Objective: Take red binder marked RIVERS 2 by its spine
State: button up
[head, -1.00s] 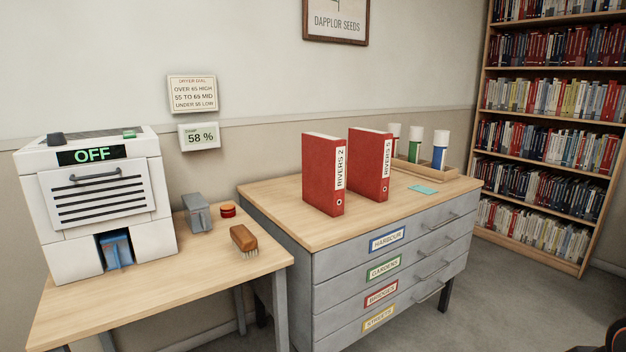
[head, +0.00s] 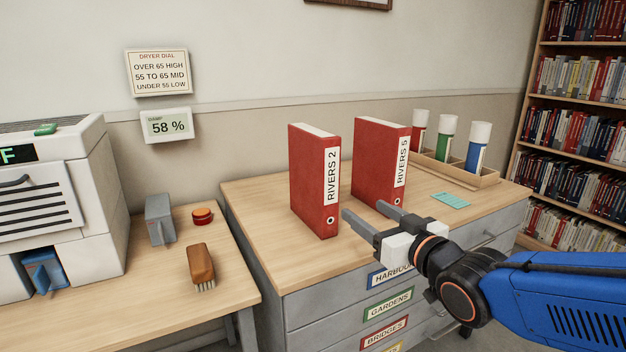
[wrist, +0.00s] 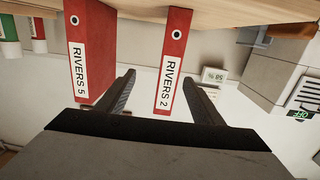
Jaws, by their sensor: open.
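The red binder marked RIVERS 2 (head: 308,178) stands upright on top of the grey drawer cabinet, its labelled spine facing the front. In the wrist view the RIVERS 2 spine (wrist: 175,55) lies between the lines of my two fingers, nearer the right one. My gripper (head: 366,218) is open and empty, in front of the binders and to the right of the RIVERS 2 spine in the head view. A second red binder marked RIVERS 5 (head: 372,163) stands just to its right; in the wrist view it (wrist: 92,50) is on the left, beyond my left finger.
The cabinet top (head: 262,200) is clear left of the binders. A teal card (head: 452,200) and a wooden tray (head: 486,181) with capped tubes lie to the right. A side table holds a brush (head: 201,264), a red tin (head: 202,216), a grey block (head: 159,219) and a white dryer (head: 95,200).

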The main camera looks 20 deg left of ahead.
aim_at(331, 191)
jog(key=shift+y, duration=0.4)
jog(key=x, duration=0.4)
jog(key=s+a+x, duration=0.1)
jog(key=x, duration=0.7)
jog(key=shift+s+a+r, duration=0.2)
jog(key=shift+s+r, duration=0.15)
jog(key=shift+x, duration=3.25)
jog(key=shift+r, duration=0.2)
jog(key=shift+c, duration=0.6)
grip_shut()
